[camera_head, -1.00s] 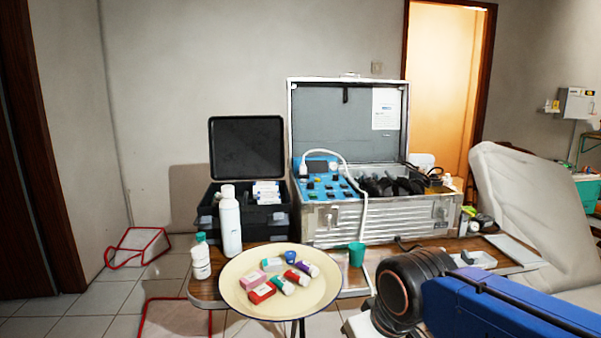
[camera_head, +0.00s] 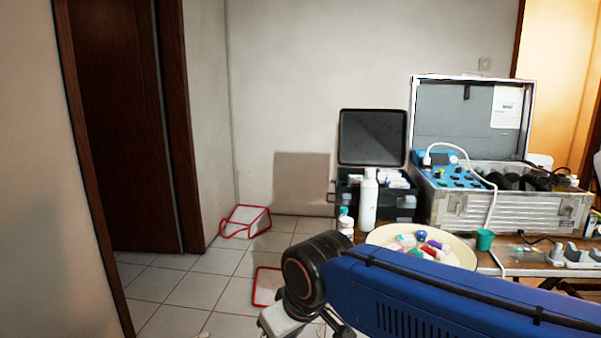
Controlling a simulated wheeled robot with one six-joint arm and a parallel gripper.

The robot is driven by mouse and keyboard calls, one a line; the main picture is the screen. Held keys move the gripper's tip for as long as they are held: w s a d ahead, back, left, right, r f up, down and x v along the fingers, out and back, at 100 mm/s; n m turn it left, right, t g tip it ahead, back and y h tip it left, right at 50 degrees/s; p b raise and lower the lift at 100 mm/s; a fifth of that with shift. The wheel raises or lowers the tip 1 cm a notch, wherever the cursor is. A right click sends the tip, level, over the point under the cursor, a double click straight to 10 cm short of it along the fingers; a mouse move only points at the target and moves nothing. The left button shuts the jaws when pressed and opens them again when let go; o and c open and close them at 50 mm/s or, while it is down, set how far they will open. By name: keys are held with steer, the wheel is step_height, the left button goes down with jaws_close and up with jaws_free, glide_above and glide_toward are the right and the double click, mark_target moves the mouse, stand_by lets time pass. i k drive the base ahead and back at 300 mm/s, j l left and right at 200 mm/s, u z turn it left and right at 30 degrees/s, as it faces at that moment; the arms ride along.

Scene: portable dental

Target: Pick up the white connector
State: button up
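A white connector (camera_head: 427,160) on the end of a white hose (camera_head: 475,165) stands at the left of the blue control panel (camera_head: 450,178) in the open silver case (camera_head: 520,212). The hose arches over the panel and hangs down the front of the case. I take this hose end for the white connector, though it is small here. My blue arm crosses the lower right, with its dark joint in front of the table. My gripper's fingertips are not clearly in view; only a pale part below the joint shows. The connector is apart from my arm.
A cream plate (camera_head: 378,240) with small boxes and vials, a white bottle (camera_head: 368,202) and a green cup (camera_head: 485,240) stand on the table's front. A black open case (camera_head: 372,136) is left of the silver case. Tiled floor (camera_head: 190,290) at left is mostly free, with red-edged items.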

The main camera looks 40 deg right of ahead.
mark_target(426, 160)
steer(key=i+j+u, duration=0.15)
steer(key=i, duration=0.25)
steer(key=i+j+u, duration=0.15)
steer(key=i, duration=0.25)
steer(key=i+l+z, duration=0.1)
steer(key=i+z, duration=0.25)
steer(key=i, duration=0.25)
steer(key=i+z, duration=0.3)
steer(key=i, duration=0.3)
steer(key=i+j+z, duration=0.35)
steer(key=i, duration=0.2)
steer(key=i+l+z, duration=0.15)
steer(key=i+z, duration=0.25)
steer(key=i, duration=0.7)
steer(key=i+j+z, duration=0.15)
steer(key=i+z, duration=0.25)
steer(key=i, duration=0.65)
steer(key=i+j+z, duration=0.1)
steer(key=z, duration=0.3)
steer(key=i+j+z, duration=0.1)
steer(key=j+z, duration=0.15)
steer(key=z, duration=0.2)
steer(key=j+z, duration=0.2)
steer(key=z, duration=0.2)
